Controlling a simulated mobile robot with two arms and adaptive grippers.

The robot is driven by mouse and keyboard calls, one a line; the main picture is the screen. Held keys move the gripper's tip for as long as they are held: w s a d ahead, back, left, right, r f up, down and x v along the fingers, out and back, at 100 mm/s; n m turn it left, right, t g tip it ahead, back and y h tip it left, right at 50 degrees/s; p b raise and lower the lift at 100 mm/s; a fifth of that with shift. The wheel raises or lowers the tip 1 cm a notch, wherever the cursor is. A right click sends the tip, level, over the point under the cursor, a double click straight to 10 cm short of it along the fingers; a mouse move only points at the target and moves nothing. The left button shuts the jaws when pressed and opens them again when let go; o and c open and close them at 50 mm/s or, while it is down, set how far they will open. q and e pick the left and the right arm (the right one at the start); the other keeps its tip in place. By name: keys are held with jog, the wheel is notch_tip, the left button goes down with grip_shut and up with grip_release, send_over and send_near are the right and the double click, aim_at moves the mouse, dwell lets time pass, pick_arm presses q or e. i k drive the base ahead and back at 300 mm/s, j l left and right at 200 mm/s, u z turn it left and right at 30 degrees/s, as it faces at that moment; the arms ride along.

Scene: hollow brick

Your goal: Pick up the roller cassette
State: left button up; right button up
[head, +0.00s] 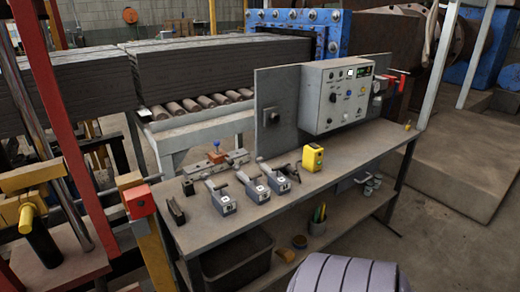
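Three similar small grey units with dark levers lie in a row on the grey workbench (322,177): a left one (222,199), a middle one (254,188) and a right one (277,181). They look most like roller cassettes, but I cannot tell for certain which object is the roller cassette. All three rest on the bench top, uncovered. Neither of my grippers is in the head view.
A yellow device (312,157) stands right of the units, and a dark bracket (176,210) lies to their left. A control box (336,95) stands on a panel behind. Red and yellow machine posts (55,120) crowd the left. The bench's front right top is clear.

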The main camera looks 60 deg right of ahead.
aim_at(277, 181)
jog(key=z, duration=2.15)
